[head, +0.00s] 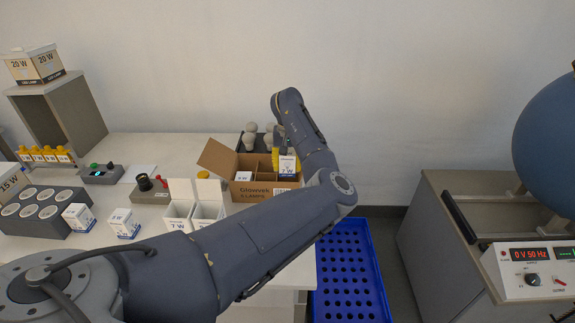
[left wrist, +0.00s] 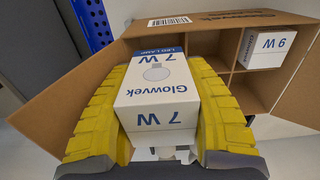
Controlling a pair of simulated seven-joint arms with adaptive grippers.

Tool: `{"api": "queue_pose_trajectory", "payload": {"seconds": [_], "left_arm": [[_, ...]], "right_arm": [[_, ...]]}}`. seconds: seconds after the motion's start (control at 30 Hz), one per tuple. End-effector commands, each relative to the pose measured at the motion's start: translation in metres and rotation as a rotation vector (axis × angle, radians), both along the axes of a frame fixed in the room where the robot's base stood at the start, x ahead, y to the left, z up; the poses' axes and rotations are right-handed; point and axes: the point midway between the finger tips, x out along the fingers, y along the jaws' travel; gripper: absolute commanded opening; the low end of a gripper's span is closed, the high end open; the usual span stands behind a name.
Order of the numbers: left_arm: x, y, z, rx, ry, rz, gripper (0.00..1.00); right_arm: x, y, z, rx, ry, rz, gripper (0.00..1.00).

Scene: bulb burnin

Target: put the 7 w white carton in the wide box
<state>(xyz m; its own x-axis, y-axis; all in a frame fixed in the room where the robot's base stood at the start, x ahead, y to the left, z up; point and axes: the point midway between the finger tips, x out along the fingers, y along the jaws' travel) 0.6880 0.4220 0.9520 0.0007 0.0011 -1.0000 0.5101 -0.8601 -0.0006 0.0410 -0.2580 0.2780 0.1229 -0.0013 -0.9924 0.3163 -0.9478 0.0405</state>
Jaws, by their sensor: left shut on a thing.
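The 7 W white carton (head: 288,166) is held between the yellow fingers of my left gripper (head: 277,160), over the right part of the wide box (head: 262,192). In the left wrist view the carton (left wrist: 158,88) shows its "Glowvek 7 W" face, with a finger on each side. The wide box is open brown cardboard with dividers, and it also shows in the left wrist view (left wrist: 75,110). A 9 W carton (left wrist: 266,48) sits in one compartment. Whether the held carton's lower end is inside a compartment cannot be told. My right gripper is not in view.
Two open white boxes (head: 193,212) stand left of the wide box. Loose white cartons (head: 123,223) and a grey holder (head: 40,210) are further left. Bulbs in a dark tray (head: 250,136) stand behind. A blue perforated crate (head: 350,270) lies below the table's right side.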

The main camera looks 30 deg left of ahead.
Motion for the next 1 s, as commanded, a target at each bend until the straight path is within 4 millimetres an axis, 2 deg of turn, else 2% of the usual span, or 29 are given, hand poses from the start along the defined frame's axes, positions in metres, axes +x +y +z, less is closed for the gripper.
{"api": "queue_pose_trajectory", "payload": {"seconds": [0.57,0.6,0.63,1.0], "left_arm": [[0.000,0.000,-0.024,0.000,0.001,0.000,0.17],[0.000,0.000,-0.023,0.000,0.000,0.000,0.53],[0.000,0.000,-0.023,0.000,0.000,0.000,0.56],[0.000,0.000,-0.019,0.000,0.000,0.000,0.56]], "right_arm": [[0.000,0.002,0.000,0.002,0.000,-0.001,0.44],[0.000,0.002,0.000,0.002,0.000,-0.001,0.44],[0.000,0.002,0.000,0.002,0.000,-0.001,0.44],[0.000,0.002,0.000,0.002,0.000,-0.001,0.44]]}}
